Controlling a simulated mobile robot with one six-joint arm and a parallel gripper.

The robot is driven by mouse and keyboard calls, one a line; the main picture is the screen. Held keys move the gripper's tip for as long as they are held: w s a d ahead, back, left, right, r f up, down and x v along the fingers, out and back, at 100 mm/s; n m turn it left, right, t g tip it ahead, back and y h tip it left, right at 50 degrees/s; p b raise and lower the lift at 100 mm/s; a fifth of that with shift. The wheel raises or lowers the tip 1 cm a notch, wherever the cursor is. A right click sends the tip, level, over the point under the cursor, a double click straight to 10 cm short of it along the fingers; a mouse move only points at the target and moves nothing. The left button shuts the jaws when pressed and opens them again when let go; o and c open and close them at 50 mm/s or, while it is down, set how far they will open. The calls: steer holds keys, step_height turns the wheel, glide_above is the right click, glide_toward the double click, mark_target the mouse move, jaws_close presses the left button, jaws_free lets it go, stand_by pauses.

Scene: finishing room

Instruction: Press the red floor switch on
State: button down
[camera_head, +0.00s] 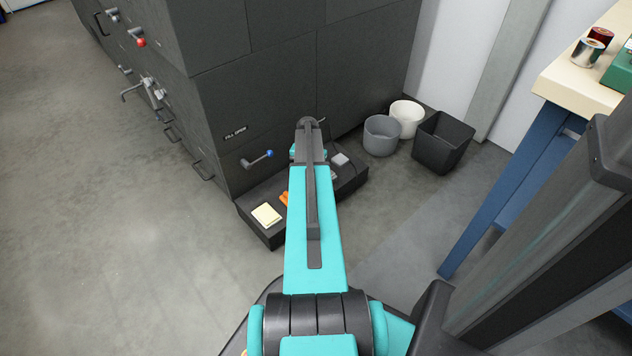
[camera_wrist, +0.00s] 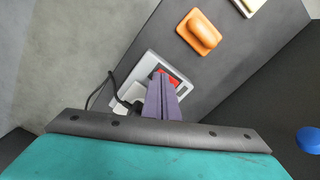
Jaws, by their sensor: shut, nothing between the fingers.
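The red switch (camera_wrist: 172,80) shows in the wrist view as a small red rocker in a pale grey housing (camera_wrist: 152,62). The housing lies on a dark ledge, with a black cable at its left side. My gripper (camera_wrist: 161,82) is shut and empty, its purple fingers over the lower left part of the red rocker and hiding some of it. I cannot tell whether the fingertips touch it, nor which way the rocker is tipped. In the head view my arm covers the gripper and the red rocker.
An orange object (camera_wrist: 203,33) lies beside the housing, with a cream pad (camera_head: 266,215) farther along the ledge (camera_head: 275,237). A blue-knobbed lever (camera_head: 259,159) juts from the dark cabinet (camera_head: 260,85). Bins (camera_head: 443,142) stand right of it; a blue-legged bench (camera_head: 510,185) is at right. Left floor is clear.

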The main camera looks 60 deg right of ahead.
steer(key=shift+f, duration=0.3)
stand_by(0.4)
step_height(320, 180, up, 7)
steer(key=p, duration=0.5)
stand_by(0.8)
stand_by(0.4)
